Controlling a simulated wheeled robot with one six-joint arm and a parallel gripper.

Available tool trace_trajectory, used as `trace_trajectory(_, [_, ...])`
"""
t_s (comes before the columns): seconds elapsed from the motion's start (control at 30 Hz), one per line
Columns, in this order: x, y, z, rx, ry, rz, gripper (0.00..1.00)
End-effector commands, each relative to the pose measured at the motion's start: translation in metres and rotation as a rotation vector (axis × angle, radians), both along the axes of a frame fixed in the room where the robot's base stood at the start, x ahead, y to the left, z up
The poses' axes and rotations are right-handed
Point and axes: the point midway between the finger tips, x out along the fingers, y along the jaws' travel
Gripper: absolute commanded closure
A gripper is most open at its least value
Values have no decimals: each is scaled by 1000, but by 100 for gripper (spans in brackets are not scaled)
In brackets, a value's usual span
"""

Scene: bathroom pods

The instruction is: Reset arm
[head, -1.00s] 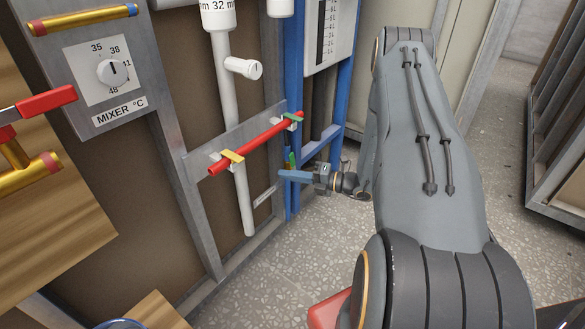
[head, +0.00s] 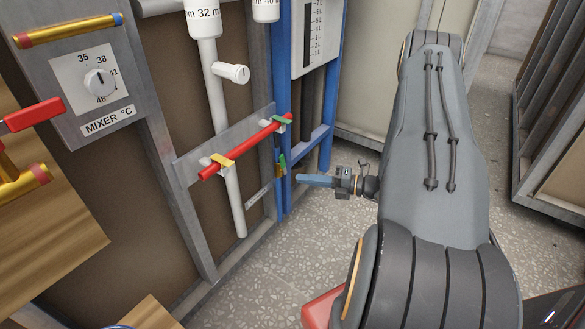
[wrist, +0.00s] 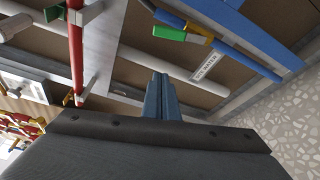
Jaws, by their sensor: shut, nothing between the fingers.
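My gripper (head: 303,179) shows in the head view at the middle, with its blue fingers pointing left toward the blue frame post. The fingers are together and empty. In the wrist view my gripper (wrist: 160,80) is seen from behind, its two blue fingers closed side by side. In the head view the fingertips are a little to the right of a small green and yellow clip (head: 281,163) on the blue post, with a gap between. My grey arm reaches up the right of the head view.
A red bar (head: 245,147) is clipped to a metal plate on the wall frame. A mixer dial (head: 99,82), white pipes (head: 222,110) and a blue post (head: 284,190) stand left of my gripper. A dark rack (head: 550,140) is at right. Speckled floor between is clear.

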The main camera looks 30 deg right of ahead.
Motion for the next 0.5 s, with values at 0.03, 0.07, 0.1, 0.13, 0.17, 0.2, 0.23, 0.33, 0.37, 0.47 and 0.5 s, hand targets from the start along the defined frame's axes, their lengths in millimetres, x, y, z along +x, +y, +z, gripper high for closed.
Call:
trace_trajectory(0.03, [0,0,0,0,0,0,100])
trace_trajectory(0.07, [0,0,0,0,0,0,100])
trace_trajectory(0.1, [0,0,0,0,0,0,100])
trace_trajectory(0.13, [0,0,0,0,0,0,100])
trace_trajectory(0.17, [0,0,0,-1,0,1,100])
trace_trajectory(0.2, [1,2,1,-4,-2,6,100])
trace_trajectory(0.23, [1,4,3,-12,-5,15,100])
trace_trajectory(0.33, [4,26,16,-66,-29,90,100])
trace_trajectory(0.37, [5,36,22,-94,-44,126,100])
trace_trajectory(0.47, [4,81,47,-210,-110,292,100])
trace_trajectory(0.5, [1,101,58,-264,-145,370,100])
